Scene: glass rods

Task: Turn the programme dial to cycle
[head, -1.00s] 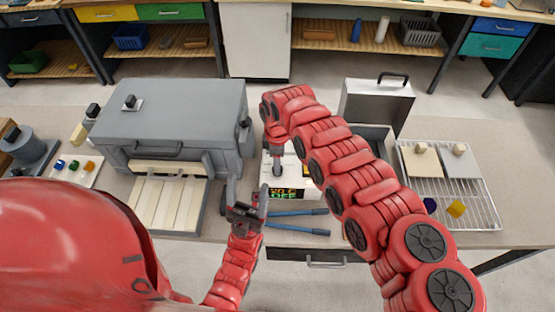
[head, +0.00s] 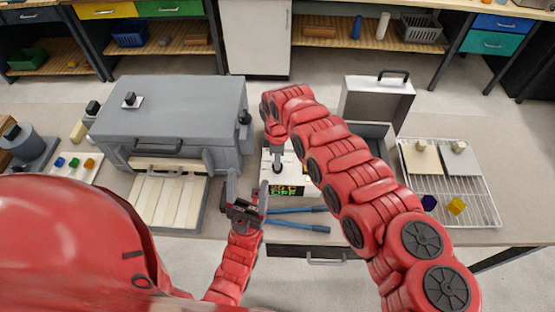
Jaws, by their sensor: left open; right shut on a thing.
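The white control box (head: 291,181) stands on the bench right of the grey kiln. Its small display (head: 285,190) shows two lit lines; the lower one seems to read OFF. My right gripper (head: 277,162) points down onto the top of this box and is shut on the programme dial. The dial itself is hidden by the fingers, so its pointer and marks cannot be read. My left gripper (head: 246,198) is open and empty at the bench's front edge, left of the box and apart from it.
The grey kiln (head: 180,110) stands left, with a tray of pale strips (head: 168,203) before it. Blue-handled tongs (head: 300,228) lie in front of the box. An open metal case (head: 377,102) and wire rack (head: 480,203) are at right.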

